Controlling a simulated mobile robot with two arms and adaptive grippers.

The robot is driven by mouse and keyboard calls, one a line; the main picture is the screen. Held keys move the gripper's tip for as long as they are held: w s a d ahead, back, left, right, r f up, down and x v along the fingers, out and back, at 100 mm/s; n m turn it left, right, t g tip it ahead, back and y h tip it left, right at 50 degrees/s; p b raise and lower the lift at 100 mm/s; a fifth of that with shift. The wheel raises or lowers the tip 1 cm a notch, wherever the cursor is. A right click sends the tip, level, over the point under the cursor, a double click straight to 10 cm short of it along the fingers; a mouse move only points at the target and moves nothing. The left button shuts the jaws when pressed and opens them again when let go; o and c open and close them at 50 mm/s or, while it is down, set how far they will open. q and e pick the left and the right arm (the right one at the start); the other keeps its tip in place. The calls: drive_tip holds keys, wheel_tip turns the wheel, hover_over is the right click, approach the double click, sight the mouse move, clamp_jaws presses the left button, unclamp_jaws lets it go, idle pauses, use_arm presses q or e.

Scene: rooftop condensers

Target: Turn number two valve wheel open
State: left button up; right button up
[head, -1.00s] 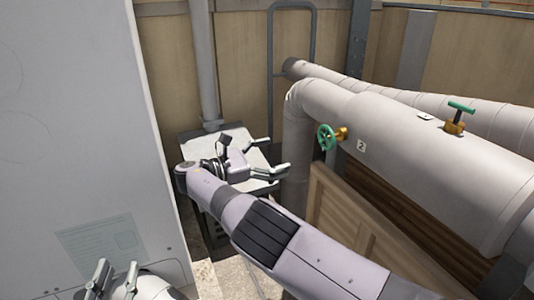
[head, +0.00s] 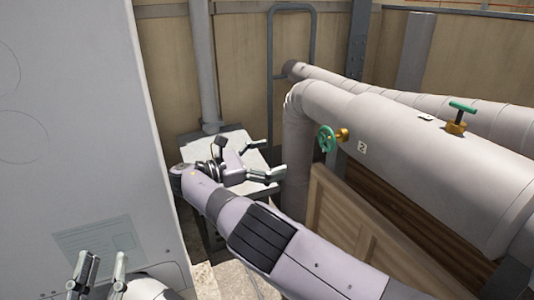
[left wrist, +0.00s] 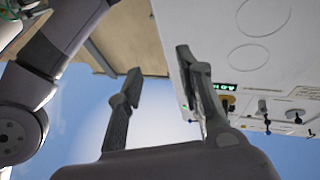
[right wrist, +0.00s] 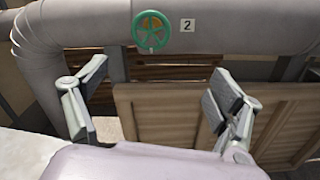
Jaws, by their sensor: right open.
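The green valve wheel (head: 327,139) sits on a brass stem on the side of the thick grey pipe (head: 420,145), left of a white label "2" (head: 362,146). The wheel also shows in the right wrist view (right wrist: 151,30), with the label (right wrist: 187,25) to its right. My right gripper (head: 272,160) is open and empty, left of and a little below the wheel, apart from it. In the right wrist view its fingers (right wrist: 155,105) are spread below the wheel. My left gripper (head: 97,275) is open and empty at the lower left, by the grey cabinet.
A green T-handle valve (head: 457,115) stands on top of the pipe. A wooden panel (head: 345,220) leans below the pipe. The large grey cabinet (head: 75,120) fills the left. A light-topped stand (head: 195,150) is behind my right gripper. A metal rail (head: 312,45) stands behind the pipe.

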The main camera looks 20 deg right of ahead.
use_arm(q)
drive_tip(key=shift+w+f, duration=0.75)
drive_tip(key=shift+w, duration=0.25)
use_arm(e)
drive_tip(key=s+a, duration=0.2)
drive_tip(key=a, duration=0.4)
drive_tip(key=shift+s+a+r, duration=0.35)
drive_tip(key=shift+a, duration=0.05)
